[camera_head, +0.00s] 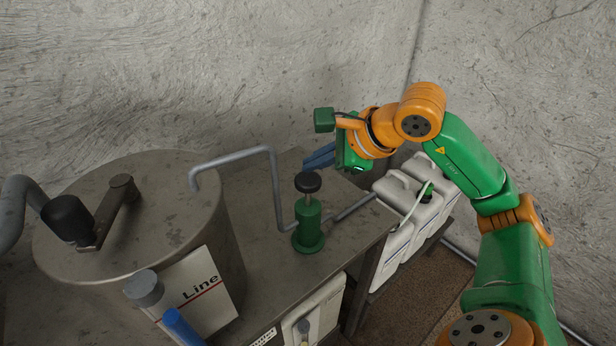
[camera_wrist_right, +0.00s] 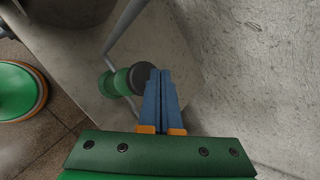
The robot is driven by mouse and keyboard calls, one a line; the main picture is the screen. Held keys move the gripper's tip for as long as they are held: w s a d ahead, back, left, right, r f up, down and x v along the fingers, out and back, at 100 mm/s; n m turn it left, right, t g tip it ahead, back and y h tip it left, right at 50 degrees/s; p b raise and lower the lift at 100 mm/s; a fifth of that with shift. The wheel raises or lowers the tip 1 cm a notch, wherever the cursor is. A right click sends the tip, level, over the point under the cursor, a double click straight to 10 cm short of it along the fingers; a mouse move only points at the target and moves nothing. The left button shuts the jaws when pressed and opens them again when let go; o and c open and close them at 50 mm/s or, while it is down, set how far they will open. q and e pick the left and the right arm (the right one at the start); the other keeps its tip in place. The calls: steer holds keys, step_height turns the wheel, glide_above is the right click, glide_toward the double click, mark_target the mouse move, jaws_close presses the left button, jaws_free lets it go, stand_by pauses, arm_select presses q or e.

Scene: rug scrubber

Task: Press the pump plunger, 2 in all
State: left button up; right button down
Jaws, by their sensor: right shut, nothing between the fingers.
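The pump (camera_head: 308,226) is a green upright cylinder on a round flange, fixed to the metal table. Its plunger has a round black knob (camera_head: 308,182) on a short rod, and a length of rod shows above the green body. In the right wrist view the knob (camera_wrist_right: 140,74) lies just left of my fingertips, with the green pump body (camera_wrist_right: 112,84) beyond it. My right gripper (camera_head: 310,161) is shut and empty, its blue fingers just behind and above the knob in the head view. I cannot tell whether they touch it. My left gripper is not in view.
A large metal tank (camera_head: 135,215) with a crank on its lid stands left of the pump. A grey pipe (camera_head: 235,157) bends from the tank to the pump. White canisters (camera_head: 405,215) stand right of the table (camera_head: 262,275). The wall is behind.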

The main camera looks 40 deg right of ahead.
mark_target(315, 182)
stand_by(0.8)
steer(key=shift+f+b, duration=0.4)
steer(key=shift+b, duration=0.05)
steer(key=shift+f+b, duration=1.9)
stand_by(1.3)
steer(key=shift+r+p, duration=2.25)
steer(key=shift+r, duration=0.05)
steer(key=shift+r, duration=0.1)
step_height(315, 182, up, 5)
steer(key=p, duration=0.5)
